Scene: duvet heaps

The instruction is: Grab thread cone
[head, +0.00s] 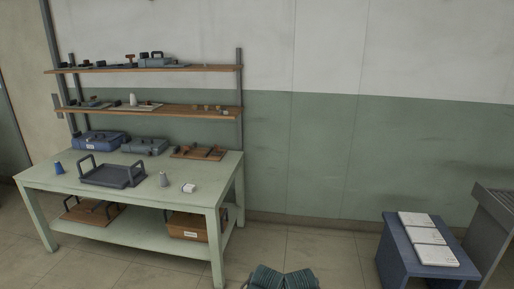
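Several cone-shaped things that look like thread cones are in the head view. A blue cone (58,168) stands upright at the left end of the pale green workbench (205,180). A pale grey cone (163,180) stands upright near the bench's front edge, right of the grey tray. A white cone (132,100) stands on the lower wall shelf. They are too small to make out any thread. Neither of my grippers is in view.
A blue stand (400,255) is at the right. A dark green ribbed thing (285,278) lies at the bottom edge. Floor between is clear.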

